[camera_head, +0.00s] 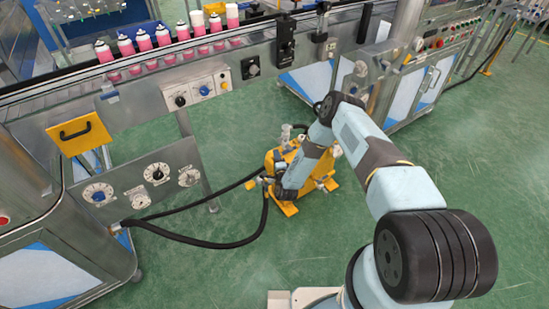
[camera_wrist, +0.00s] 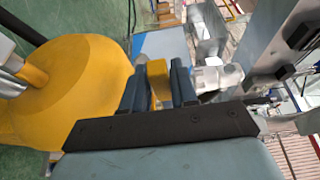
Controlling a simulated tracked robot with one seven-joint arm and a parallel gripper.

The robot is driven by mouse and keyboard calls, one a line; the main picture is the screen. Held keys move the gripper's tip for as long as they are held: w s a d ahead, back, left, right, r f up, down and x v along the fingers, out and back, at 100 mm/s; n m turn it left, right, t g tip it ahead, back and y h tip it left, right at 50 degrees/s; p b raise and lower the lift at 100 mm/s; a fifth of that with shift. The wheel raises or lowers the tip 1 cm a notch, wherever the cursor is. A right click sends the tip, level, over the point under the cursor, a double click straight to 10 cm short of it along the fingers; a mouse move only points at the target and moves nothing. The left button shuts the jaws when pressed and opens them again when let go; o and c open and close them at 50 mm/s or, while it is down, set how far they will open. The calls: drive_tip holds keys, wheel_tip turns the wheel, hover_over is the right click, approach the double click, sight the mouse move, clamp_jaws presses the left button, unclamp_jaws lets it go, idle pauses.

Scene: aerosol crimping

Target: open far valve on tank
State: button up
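The yellow tank (camera_head: 273,160) stands on the green floor below the conveyor, partly hidden by my arm in the head view. In the wrist view, its rounded yellow body (camera_wrist: 75,85) fills the left side. My gripper (camera_wrist: 158,82) is beside the tank, with its two dark fingers on either side of a yellow block-like handle (camera_wrist: 158,80). The handle fills the gap and appears to touch both fingers. I cannot tell from these frames which valve it belongs to. In the head view, my fingertips are hidden behind the arm.
The conveyor (camera_head: 185,55) with pink cans spans the back. A metal cabinet (camera_head: 420,90) stands at the right. Open green floor (camera_head: 490,175) lies right of my arm.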

clamp_jaws()
